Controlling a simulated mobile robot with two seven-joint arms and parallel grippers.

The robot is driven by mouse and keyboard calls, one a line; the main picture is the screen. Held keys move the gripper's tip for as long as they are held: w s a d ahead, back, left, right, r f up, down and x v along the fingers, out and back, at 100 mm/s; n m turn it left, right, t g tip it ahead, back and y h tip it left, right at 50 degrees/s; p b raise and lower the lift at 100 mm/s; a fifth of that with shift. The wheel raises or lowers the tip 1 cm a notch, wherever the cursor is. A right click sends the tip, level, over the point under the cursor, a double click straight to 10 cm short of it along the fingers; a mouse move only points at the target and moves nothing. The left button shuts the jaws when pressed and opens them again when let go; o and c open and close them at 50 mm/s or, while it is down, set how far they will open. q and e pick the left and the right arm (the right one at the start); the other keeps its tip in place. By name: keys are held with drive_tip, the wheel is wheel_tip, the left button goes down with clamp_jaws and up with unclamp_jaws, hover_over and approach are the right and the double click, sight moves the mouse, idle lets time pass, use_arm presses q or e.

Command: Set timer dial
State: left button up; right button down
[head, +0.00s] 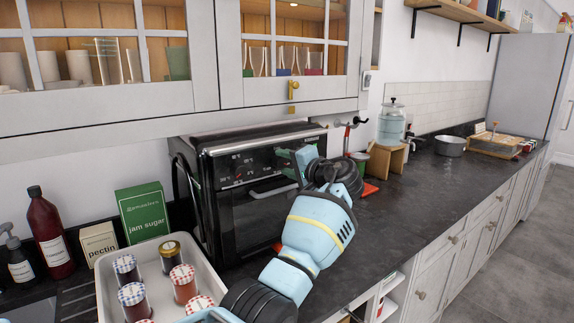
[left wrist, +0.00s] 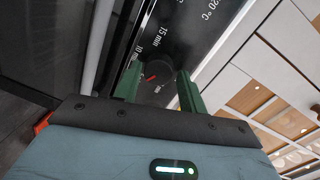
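The black countertop oven (head: 250,165) stands under the wall cabinet, its control panel along the top of its front. My left gripper (head: 286,158) is at the right part of that panel, and its wrist hides what lies behind it. In the left wrist view, the timer dial (left wrist: 157,77) is a dark round knob with a red pointer mark, beside printed minute marks such as 10 and 15 min. The two green fingers of the left gripper (left wrist: 159,84) are apart, one on each side of the dial. I cannot tell if they touch it. My right gripper is not in view.
A pale tray (head: 212,275) with several lidded jars sits left of my arm. A green jam sugar box (head: 144,212) and dark red bottle (head: 50,232) stand behind it. A glass dispenser (head: 391,124) stands right of the oven. Glazed cabinet doors (head: 292,55) hang above.

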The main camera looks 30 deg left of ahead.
use_arm(q)
drive_tip(key=shift+o, duration=1.1)
drive_tip(key=shift+d, duration=0.15)
drive_tip(key=v, duration=0.7)
drive_tip(key=shift+d, duration=0.25)
drive_tip(key=shift+s, duration=0.1)
